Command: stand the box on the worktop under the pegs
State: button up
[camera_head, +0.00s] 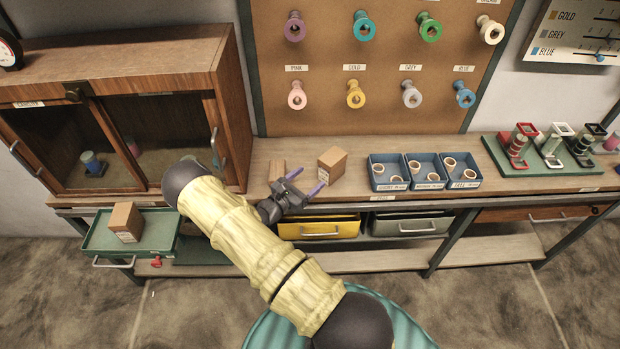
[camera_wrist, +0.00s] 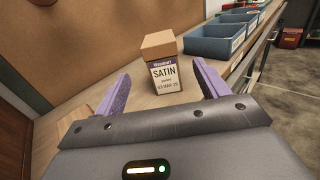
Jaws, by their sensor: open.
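A brown box (camera_head: 332,166) stands upright on the worktop (camera_head: 262,180), below the pegboard with its rows of coloured spools on pegs. In the wrist view the box (camera_wrist: 163,72) shows a label reading SATIN on its near face. My gripper (camera_head: 306,180) is open and empty, low over the front of the worktop. Its purple fingers point at the box, which shows just beyond and between the fingertips; I cannot tell whether they touch it. A second brown box (camera_head: 126,221) sits in the pulled-out green drawer (camera_head: 160,232) at the left.
Blue bins (camera_head: 388,182) with rings in them stand right of the box. A green tray (camera_head: 525,184) with spools and stands is further right. A wooden cabinet (camera_head: 232,110) with glass doors is at the left. A small brown block (camera_head: 277,168) lies left of the box.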

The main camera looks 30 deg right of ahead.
dwell(0.4)
jog(key=s+a+r+m+g+y, duration=0.5)
jog(key=s+r+m+g+y, duration=0.25)
jog(key=s+m, duration=0.35)
jog(key=s+a+r+m+t+y, duration=0.3)
jog(key=a+r+m+y, duration=0.1)
jog(key=a+r, duration=0.3)
jog(key=s+a+r+m+t+y, duration=0.3)
jog(key=a+r+m+y, duration=0.2)
jog(key=a, duration=0.5)
jog(key=shift+s+r+m+y, duration=0.3)
jog(key=shift+r+y, duration=0.25)
jog(key=shift+r, duration=0.4)
